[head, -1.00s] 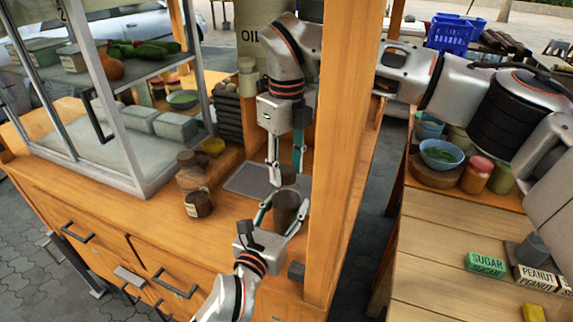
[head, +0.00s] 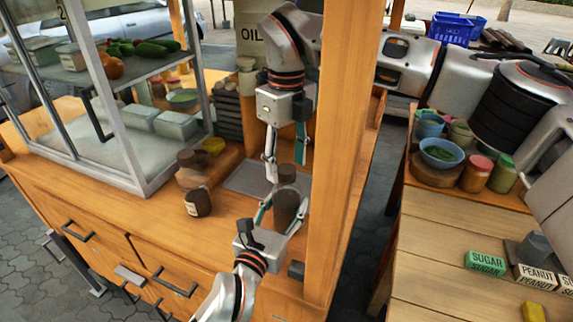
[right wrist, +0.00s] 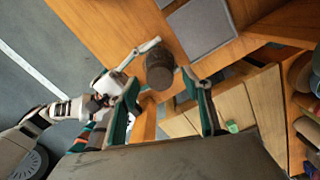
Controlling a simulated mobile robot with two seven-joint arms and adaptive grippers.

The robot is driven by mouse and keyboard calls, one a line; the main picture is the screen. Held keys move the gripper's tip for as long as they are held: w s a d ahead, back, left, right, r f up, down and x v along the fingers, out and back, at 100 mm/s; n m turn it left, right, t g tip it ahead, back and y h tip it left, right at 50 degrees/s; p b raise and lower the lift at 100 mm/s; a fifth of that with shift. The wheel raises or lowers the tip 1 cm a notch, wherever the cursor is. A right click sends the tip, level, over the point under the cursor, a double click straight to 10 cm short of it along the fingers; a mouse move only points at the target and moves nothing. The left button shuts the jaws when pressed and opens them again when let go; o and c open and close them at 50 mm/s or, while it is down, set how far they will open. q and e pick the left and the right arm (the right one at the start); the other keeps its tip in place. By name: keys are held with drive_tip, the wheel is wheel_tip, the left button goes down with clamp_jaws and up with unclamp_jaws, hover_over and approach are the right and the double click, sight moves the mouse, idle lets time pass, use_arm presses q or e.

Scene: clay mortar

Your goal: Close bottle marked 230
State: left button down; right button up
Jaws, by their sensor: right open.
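A dark brown bottle (head: 286,212) stands at the front of the wooden counter, between the fingers of my left gripper (head: 279,219), which look shut on its sides. A dark round cap (head: 286,173) shows at its top. In the right wrist view the round dark top (right wrist: 159,61) lies beyond the open fingers of my right gripper (right wrist: 166,106). Whether the cap is fully seated cannot be told. No number is readable on this bottle.
A second dark bottle (head: 198,202) with a pale label stands left, near a brown stacked pot (head: 190,176). A grey mat (head: 246,180) lies behind. A wooden post (head: 340,150) rises close on the right. A glass case (head: 120,150) fills the left.

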wheel_tip(320, 180, up, 11)
idle(0.3)
use_arm(q)
drive_tip(key=c, duration=1)
unclamp_jaws()
use_arm(e)
drive_tip(key=shift+f, duration=0.1)
use_arm(q)
drive_tip(key=v, duration=1.2)
drive_tip(key=shift+f, duration=0.1)
